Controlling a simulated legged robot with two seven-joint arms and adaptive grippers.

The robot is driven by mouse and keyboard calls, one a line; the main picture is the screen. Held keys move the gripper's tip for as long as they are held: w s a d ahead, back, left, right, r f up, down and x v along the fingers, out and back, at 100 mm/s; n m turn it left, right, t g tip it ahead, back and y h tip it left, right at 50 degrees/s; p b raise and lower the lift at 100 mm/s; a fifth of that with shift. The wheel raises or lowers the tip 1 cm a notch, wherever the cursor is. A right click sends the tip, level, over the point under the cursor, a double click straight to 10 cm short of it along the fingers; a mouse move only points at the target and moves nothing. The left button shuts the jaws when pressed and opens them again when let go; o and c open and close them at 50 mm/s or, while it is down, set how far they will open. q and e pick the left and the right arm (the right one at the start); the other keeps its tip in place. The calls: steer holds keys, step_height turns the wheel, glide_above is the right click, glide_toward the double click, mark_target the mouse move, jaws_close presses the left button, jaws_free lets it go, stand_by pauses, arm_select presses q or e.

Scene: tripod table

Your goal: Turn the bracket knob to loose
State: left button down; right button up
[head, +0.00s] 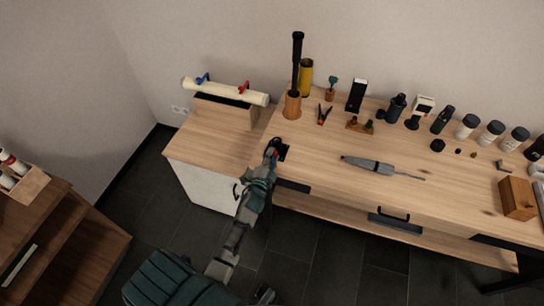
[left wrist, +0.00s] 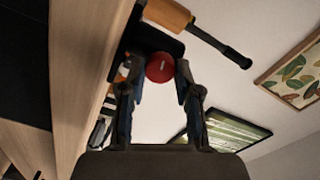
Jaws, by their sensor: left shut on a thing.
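The red round bracket knob (left wrist: 159,67) shows in the left wrist view, between the two fingertips of my left gripper (left wrist: 160,80). A pale mark shows on its face. The black bracket (left wrist: 148,39) lies behind it at the table edge. In the head view the bracket (head: 284,153) is a small dark shape at the front edge of the wooden table (head: 330,185). My left gripper (head: 273,149) reaches it there and is shut on the knob. The gripper hides most of the knob in the head view.
A wooden holder (head: 291,106) with a tall black-handled tool stands behind the bracket. A grey pen-like tool (head: 368,163) lies to the right. Bottles and small items line the back. A white-fronted cabinet (head: 205,183) stands left. The tabletop around the grey tool is mostly clear.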

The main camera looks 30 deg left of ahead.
arm_select(q)
steer(key=shift+s+f+n, duration=0.1)
steer(key=shift+f+n, duration=0.2)
steer(key=shift+f, duration=0.15)
steer(key=c, duration=0.9)
jaws_free()
steer(key=shift+o, duration=0.5)
steer(key=shift+a+r, duration=0.1)
steer(key=shift+r, duration=0.1)
steer(key=shift+r, duration=0.1)
steer(key=v, duration=0.8)
